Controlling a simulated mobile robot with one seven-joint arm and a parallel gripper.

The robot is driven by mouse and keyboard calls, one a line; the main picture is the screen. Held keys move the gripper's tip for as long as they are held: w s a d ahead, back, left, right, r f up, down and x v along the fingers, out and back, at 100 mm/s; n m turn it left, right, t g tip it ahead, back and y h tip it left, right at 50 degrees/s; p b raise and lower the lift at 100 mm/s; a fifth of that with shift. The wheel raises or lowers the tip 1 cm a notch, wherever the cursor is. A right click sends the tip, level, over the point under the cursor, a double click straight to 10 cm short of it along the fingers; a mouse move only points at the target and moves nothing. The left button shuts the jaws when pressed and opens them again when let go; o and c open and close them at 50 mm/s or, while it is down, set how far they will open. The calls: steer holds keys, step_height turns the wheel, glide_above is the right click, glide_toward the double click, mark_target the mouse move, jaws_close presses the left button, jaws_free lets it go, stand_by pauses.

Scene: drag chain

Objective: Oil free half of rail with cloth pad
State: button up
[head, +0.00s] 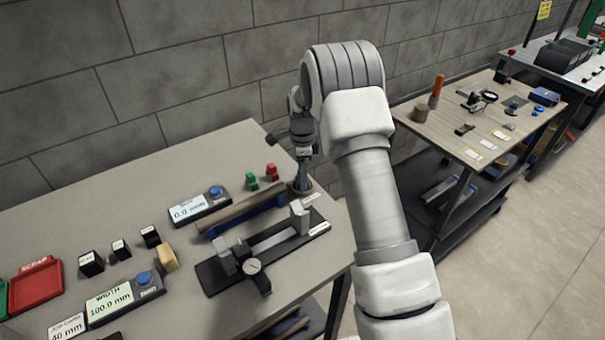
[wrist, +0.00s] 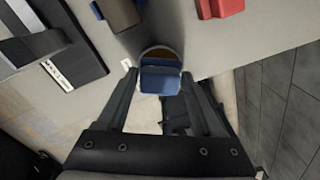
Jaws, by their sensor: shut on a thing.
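My gripper (wrist: 160,94) points down at the right end of the table and is shut on a blue pad (wrist: 160,78), likely the cloth pad. The pad is at the mouth of a round cup (wrist: 156,50) with brown inside; I cannot tell whether it touches the contents. In the head view the cup (head: 302,188) stands near the table's right edge, and my gripper (head: 303,178) is over it, its fingertips mostly hidden. A brown bar (head: 240,209) on a blue support and a grey bar (head: 275,239) on a dark plate lie to the left; which is the rail is unclear.
Green (head: 251,181) and red (head: 271,171) blocks stand behind the bars. Displays (head: 200,207) and small blocks lie farther left. A second table (head: 440,120) stands to the right across a gap.

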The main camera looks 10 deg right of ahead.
steer(key=shift+f+b, duration=0.3)
steer(key=shift+f, duration=0.1)
stand_by(1.2)
steer(key=shift+r+p, duration=2.05)
steer(key=shift+r, duration=1.45)
steer(key=shift+r, duration=0.15)
